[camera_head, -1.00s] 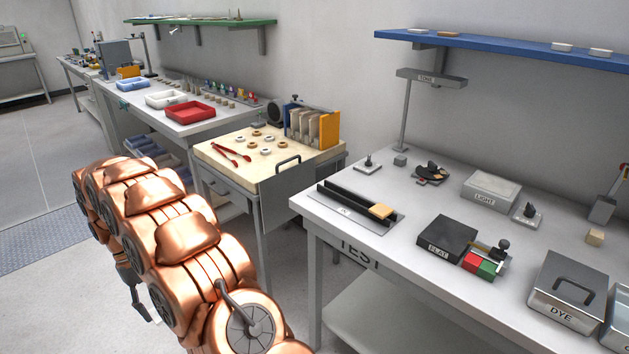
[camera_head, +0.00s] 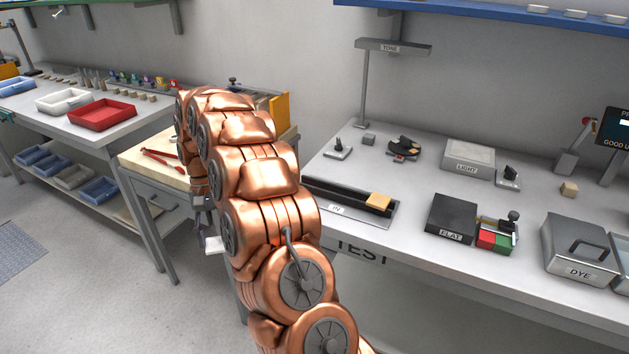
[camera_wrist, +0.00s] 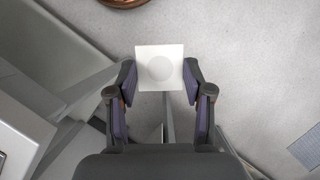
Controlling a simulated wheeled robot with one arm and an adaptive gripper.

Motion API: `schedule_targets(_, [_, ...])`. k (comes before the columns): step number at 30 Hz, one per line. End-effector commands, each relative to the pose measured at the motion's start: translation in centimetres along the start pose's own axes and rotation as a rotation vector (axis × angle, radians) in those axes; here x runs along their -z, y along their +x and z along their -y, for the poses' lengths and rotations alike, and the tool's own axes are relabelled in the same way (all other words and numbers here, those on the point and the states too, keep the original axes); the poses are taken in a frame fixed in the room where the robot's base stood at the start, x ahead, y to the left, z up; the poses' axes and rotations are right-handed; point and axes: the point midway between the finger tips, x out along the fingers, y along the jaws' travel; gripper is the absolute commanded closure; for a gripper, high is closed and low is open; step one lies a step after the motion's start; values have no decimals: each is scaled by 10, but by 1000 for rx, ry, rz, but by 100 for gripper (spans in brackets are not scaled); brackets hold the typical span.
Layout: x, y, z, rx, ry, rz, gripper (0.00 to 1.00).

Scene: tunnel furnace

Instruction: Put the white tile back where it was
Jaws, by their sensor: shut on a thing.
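My gripper (camera_wrist: 160,82) is shut on the white tile (camera_wrist: 159,66) in the wrist view. The tile is a flat square with a faint round mark in its middle, held between the fingertips above the floor. In the head view, the tile's white edge (camera_head: 215,245) shows beside my gripper (camera_head: 208,232), left of my copper arm and below table height. Most of my gripper is hidden by the arm there. Where the tile was before cannot be told from these frames.
The test bench (camera_head: 400,268) stands at the right with a black rail (camera_head: 335,192), a FLAT block (camera_head: 452,215) and a DYE box (camera_head: 575,250). A cream-topped table (camera_head: 135,160) is partly behind my arm. A red tray (camera_head: 102,114) is further left.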

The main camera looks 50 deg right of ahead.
Motion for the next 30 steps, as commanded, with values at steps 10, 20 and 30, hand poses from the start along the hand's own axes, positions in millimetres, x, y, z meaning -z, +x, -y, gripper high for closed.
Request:
schedule_targets(10, [-11,-58,-148,357,840,-3,89])
schedule_targets(20, [-51,-86,-244,621,1478,-3,89])
schedule_targets(30, [-96,-102,-309,835,1995,-5,89])
